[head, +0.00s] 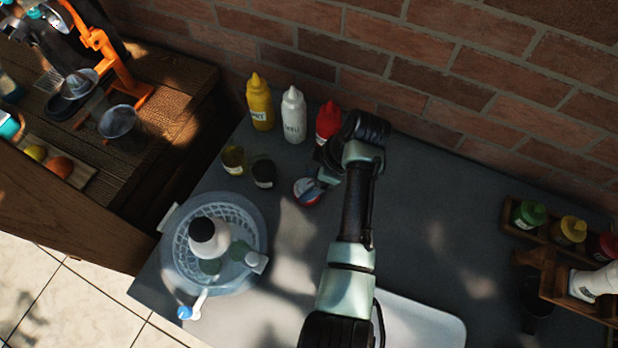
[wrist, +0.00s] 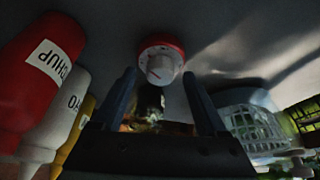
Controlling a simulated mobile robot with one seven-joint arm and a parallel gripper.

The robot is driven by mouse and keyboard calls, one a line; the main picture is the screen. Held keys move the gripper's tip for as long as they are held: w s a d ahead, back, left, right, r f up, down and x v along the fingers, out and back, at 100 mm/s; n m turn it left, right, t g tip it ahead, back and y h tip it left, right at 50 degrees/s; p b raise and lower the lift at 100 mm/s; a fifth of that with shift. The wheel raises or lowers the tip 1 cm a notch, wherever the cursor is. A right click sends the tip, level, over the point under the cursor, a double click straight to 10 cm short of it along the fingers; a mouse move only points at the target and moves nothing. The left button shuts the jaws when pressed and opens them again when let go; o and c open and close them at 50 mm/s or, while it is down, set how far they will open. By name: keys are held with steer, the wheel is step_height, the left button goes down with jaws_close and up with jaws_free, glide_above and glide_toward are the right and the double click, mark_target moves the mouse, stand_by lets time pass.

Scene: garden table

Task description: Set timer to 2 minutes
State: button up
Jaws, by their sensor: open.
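The timer is a small round red-rimmed thing with a white knob. In the head view the timer (head: 304,192) lies on the grey table top, partly covered by my gripper (head: 320,182). In the wrist view the timer (wrist: 160,61) is at the top middle, its white knob facing the camera. My gripper (wrist: 160,75) is open, its two dark fingers left and right below the knob. I see nothing between the fingers holding them apart. Whether a fingertip touches the timer I cannot tell. The dial marks are too small to read.
A red ketchup bottle (head: 328,121) stands close behind my gripper, beside a white bottle (head: 293,117) and a yellow bottle (head: 260,104). Two small jars (head: 263,173) stand left of the timer. A basket (head: 176,240) is at front left. A wooden rack (head: 548,268) is far right.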

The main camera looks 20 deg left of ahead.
steer(key=shift+a+f, duration=0.15)
steer(key=shift+f, duration=0.15)
jaws_close()
steer(key=shift+m, duration=0.5)
jaws_free()
steer(key=shift+r, duration=0.15)
steer(key=s+b+v, duration=0.1)
steer(key=v, duration=1.1)
steer(key=shift+w+d+r, duration=0.25)
steer(key=shift+w+r, duration=0.05)
steer(key=shift+r, duration=0.05)
